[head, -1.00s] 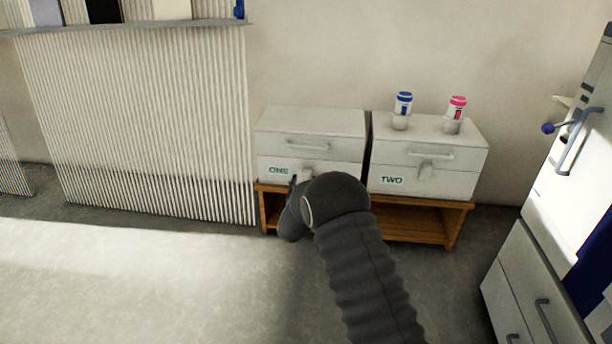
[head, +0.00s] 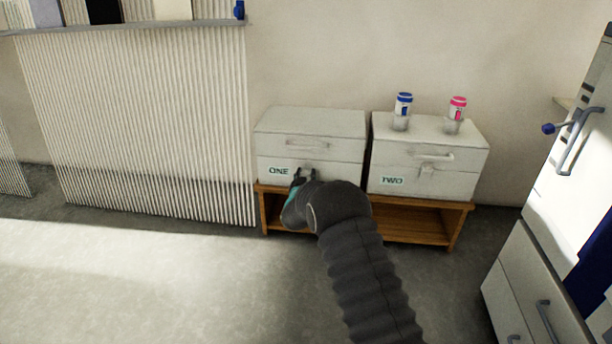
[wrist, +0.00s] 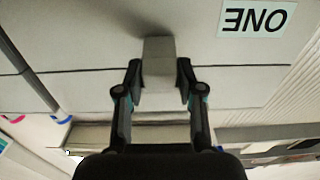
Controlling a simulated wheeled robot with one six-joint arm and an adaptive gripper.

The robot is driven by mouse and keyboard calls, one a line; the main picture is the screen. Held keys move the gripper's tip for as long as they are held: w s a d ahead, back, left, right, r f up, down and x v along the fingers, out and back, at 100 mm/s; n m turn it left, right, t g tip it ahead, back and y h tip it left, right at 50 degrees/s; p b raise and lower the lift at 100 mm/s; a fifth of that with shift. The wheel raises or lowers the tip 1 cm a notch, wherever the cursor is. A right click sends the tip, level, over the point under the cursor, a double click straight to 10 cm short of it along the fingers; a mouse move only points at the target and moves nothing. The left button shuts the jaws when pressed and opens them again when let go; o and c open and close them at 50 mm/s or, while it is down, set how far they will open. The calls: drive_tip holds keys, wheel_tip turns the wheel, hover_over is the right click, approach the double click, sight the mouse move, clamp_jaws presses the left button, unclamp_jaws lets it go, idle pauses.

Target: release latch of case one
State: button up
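Case one (head: 335,150) is a pale grey box with a lid, a handle and a label reading ONE (head: 279,170). It stands closed on a wooden stand. Its latch (wrist: 158,66) is a small grey block on the front, seen in the upside-down wrist view. My gripper (head: 304,174) is at the front of case one, just right of the label. In the wrist view my gripper's fingers (wrist: 160,80) are apart, one on each side of the latch, with narrow gaps. I cannot tell whether either finger touches it. My arm hides part of the case's lower front in the head view.
Case two (head: 430,160) stands to the right on the same wooden stand (head: 405,204), with a blue-capped bottle (head: 402,105) and a pink-capped bottle (head: 456,108) on top. A ribbed panel (head: 140,120) is at left. A tall cabinet (head: 560,200) is at right. The floor in front is clear.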

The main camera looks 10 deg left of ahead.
drive_tip(key=shift+f+t+b, duration=0.4)
drive_tip(key=shift+b, duration=0.05)
drive_tip(key=shift+s+f+t, duration=0.1)
drive_tip(key=shift+f+t, duration=0.2)
drive_tip(key=shift+t, duration=0.5)
drive_tip(key=shift+f, duration=0.1)
drive_tip(key=shift+s+f, duration=0.1)
drive_tip(key=o, duration=1)
